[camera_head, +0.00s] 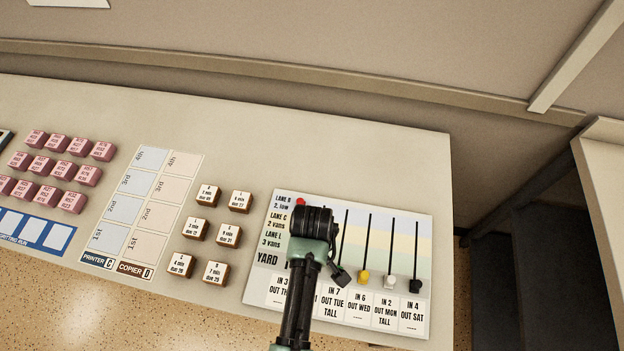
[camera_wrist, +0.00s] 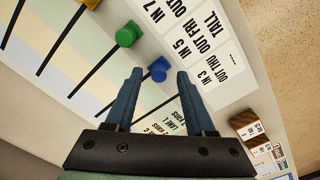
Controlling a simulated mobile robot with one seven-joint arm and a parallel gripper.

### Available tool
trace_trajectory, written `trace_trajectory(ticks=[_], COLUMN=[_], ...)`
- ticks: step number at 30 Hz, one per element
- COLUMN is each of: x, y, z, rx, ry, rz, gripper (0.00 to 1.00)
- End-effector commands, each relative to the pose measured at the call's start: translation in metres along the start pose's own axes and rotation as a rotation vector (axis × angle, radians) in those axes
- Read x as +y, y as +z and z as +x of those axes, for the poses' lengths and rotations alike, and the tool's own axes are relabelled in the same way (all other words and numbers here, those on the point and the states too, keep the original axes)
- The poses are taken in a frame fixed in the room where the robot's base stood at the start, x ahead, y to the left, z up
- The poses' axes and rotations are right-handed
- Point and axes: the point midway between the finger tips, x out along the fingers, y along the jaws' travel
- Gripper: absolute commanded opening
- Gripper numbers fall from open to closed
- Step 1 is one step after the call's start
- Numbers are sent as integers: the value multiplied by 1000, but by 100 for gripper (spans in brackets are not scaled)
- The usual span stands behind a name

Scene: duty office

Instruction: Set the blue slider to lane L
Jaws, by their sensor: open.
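The slider board (camera_head: 424,250) lies at the right end of the desk, with lane labels (camera_head: 279,215) down its left side, including lane L, and YARD below them. The blue slider knob (camera_wrist: 159,70) is at the card end of its track, by the IN 5 card. My gripper (camera_wrist: 161,77) is open, its fingertips to either side of the blue knob in the wrist view. I cannot tell whether they touch it. In the head view my arm and gripper hide the blue knob.
Yellow (camera_head: 363,278), white (camera_head: 390,282) and black (camera_head: 415,286) knobs are at the card end. A red knob (camera_head: 300,202) is at the far end. Wooden blocks (camera_head: 228,235) stand left of the board.

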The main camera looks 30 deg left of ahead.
Motion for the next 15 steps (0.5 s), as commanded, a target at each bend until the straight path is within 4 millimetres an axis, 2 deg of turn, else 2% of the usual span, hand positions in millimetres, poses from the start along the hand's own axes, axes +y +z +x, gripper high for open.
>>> trace_trajectory(ticks=[4,11,12,15], x=[0,0,0,0], y=[0,0,0,0], z=[8,8,8,8], rx=[0,1,1,1], ry=[0,1,1,1], rz=[0,0,0,0], gripper=[55,55,53,35])
